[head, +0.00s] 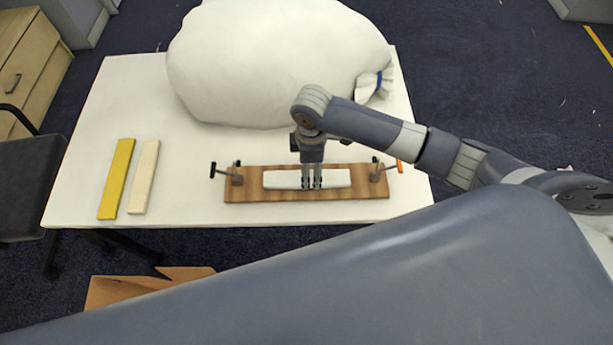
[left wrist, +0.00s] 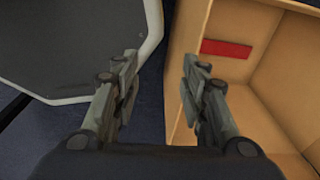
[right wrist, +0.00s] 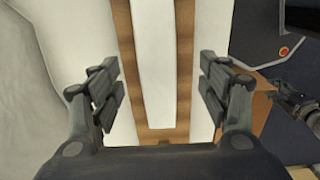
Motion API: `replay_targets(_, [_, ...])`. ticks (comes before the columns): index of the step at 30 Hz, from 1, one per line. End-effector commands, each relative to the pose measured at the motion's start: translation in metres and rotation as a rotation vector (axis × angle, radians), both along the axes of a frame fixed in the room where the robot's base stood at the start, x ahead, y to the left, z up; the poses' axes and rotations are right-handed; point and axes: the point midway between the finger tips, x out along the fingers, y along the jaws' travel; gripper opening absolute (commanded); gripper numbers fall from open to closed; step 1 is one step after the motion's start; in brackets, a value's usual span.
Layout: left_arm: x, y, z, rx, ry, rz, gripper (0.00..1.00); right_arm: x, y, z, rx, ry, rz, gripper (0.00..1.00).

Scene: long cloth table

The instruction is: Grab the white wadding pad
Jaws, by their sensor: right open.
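The white wadding pad (head: 281,180) lies lengthwise on a brown wooden board (head: 240,194) with clamps at both ends, near the table's front edge. My right gripper (head: 311,184) points down over the pad, right of its middle. In the right wrist view the pad (right wrist: 154,50) runs between the two spread fingers of the open right gripper (right wrist: 158,80), which holds nothing. I cannot tell how far the fingertips are above the board.
A large white sack (head: 270,65) stands behind the board. A yellow strip (head: 116,180) and a cream strip (head: 144,177) lie at the left of the white table (head: 75,190). An open cardboard box (left wrist: 255,20) with a red patch is under the left gripper.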

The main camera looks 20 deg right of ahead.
Motion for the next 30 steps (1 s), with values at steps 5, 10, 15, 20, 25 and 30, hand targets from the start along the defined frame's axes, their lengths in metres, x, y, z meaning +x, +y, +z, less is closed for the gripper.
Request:
replay_targets(5, [0.000,0.000,0.003,0.000,0.000,0.000,0.40,0.001,-0.001,-0.011,-0.001,-0.001,0.000,0.70])
replay_targets(10, [0.000,0.000,0.009,0.000,0.000,0.000,0.40,0.002,-0.003,-0.033,-0.001,0.001,-0.001,0.70])
replay_targets(15, [0.000,0.000,0.010,0.000,0.000,0.000,0.40,0.003,-0.003,-0.053,-0.001,-0.002,-0.001,0.70])
replay_targets(20, [0.000,0.000,0.010,0.000,0.000,0.000,0.40,0.003,-0.003,-0.058,0.000,-0.003,0.001,0.70])
replay_targets(25, [0.001,0.000,0.010,0.000,0.000,0.000,0.40,0.003,-0.003,-0.058,0.000,-0.003,0.001,0.65])
replay_targets(30, [0.001,0.000,0.010,0.000,0.000,0.000,0.40,0.003,-0.003,-0.058,0.000,-0.003,0.000,0.30])
